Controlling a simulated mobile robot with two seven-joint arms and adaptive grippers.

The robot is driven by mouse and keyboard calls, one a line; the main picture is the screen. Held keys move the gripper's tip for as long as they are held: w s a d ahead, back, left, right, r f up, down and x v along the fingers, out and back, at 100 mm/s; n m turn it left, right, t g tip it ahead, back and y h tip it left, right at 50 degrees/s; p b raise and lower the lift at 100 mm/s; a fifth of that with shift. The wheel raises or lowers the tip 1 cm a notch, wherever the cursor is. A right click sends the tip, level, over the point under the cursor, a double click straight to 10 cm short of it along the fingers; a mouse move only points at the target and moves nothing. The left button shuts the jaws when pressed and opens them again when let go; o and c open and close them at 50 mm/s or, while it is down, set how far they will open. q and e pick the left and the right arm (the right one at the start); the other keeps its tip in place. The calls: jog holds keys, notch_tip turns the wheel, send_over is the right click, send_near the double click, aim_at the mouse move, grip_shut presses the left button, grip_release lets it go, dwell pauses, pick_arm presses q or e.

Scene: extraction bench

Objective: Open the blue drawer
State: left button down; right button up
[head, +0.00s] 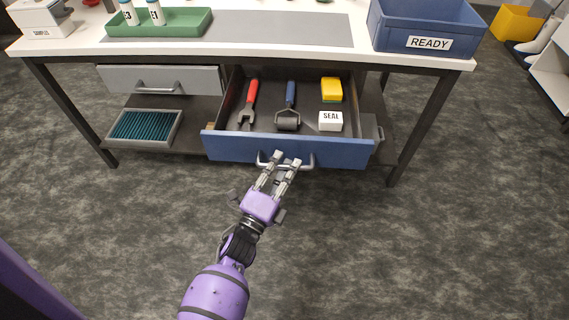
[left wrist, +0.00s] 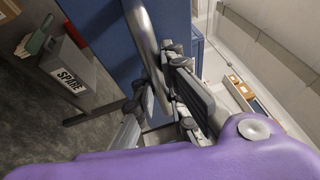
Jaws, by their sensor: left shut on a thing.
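The blue drawer (head: 230,147) stands pulled out from under the bench, with its inside in plain sight. It holds a red-handled tool (head: 250,98), a blue-handled roller (head: 290,95), a yellow block (head: 331,90) and a white box marked SEAL (head: 330,121). My left gripper (head: 283,163) is at the drawer's front, shut on its metal handle (head: 306,162). In the left wrist view the handle (left wrist: 146,40) runs between the fingers (left wrist: 160,88), close to the blue front (left wrist: 100,30). My right gripper is not in view.
A closed grey drawer (head: 190,80) is left of the blue one. A teal-ribbed tray (head: 146,127) sits on the lower shelf. The benchtop holds a green tray (head: 180,28) with bottles and a blue READY bin (head: 400,40). The floor in front is clear.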

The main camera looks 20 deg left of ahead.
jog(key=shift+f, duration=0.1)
pick_arm(q)
jog(key=c, duration=1.8)
grip_release()
jog(key=shift+o, duration=0.2)
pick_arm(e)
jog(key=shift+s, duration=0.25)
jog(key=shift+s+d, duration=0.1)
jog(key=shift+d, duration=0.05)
pick_arm(q)
jog(key=v, duration=1.2)
jog(key=shift+f, duration=0.1)
